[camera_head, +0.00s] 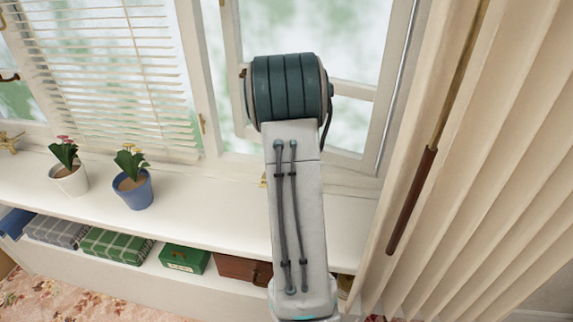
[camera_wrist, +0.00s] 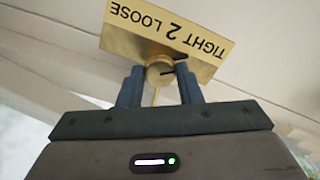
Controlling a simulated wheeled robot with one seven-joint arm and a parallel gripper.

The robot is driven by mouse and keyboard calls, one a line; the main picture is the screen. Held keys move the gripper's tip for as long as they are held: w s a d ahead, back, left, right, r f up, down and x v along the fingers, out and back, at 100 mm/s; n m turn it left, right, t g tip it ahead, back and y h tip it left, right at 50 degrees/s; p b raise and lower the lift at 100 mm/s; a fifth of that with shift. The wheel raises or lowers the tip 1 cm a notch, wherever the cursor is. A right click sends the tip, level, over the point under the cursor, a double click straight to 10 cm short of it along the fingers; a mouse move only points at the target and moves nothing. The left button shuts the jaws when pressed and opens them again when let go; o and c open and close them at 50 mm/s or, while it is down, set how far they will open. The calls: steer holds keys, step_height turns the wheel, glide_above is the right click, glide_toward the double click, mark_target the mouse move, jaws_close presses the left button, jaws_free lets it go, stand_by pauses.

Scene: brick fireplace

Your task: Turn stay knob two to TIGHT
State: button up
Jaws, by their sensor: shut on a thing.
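In the wrist view a brass plate (camera_wrist: 120,42), upside down in the picture, reads TIGHT 2 LOOSE, with TIGHT on the right and LOOSE on the left. A round brass knob (camera_wrist: 156,71) sits at its lower edge. A short dark line shows on the knob, and a dark mark lies just above its right side, towards TIGHT; I cannot tell whether it is a pointer or a shadow. My gripper (camera_wrist: 160,77) is shut on the knob, one blue-grey finger on each side. In the head view my arm hides gripper, knob and plate.
A pleated curtain (camera_head: 500,130) with a dark-handled rod (camera_head: 412,200) hangs close to the right of my arm. Two flower pots, white (camera_head: 70,181) and blue (camera_head: 134,192), stand left on the white sill (camera_head: 205,212). Boxes, including a green one (camera_head: 185,258), fill the shelf below.

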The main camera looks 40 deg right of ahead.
stand_by(0.4)
steer(key=o, duration=1)
steer(key=shift+r, duration=0.15)
step_height(320, 180, up, 14)
steer(key=shift+f, duration=0.2)
steer(key=s+a+r+n+t, duration=0.1)
steer(key=s+a, duration=0.2)
steer(key=a, duration=0.7)
steer(key=s+a+n+t, duration=0.1)
steer(key=s+a, duration=0.3)
steer(key=a, duration=0.5)
steer(key=s+a+f, duration=0.1)
steer(key=s+a, duration=0.2)
steer(key=s, duration=0.1)
steer(key=s+a+f+n, duration=0.1)
steer(key=s+a+f, duration=0.1)
steer(key=s+a, duration=0.2)
steer(key=s+a+f+n, duration=0.1)
steer(key=s+a+f, duration=0.1)
steer(key=s+a, duration=0.2)
steer(key=shift+s+a+f+t, duration=0.1)
steer(key=shift+s+a+t, duration=0.1)
steer(key=shift+t, duration=0.2)
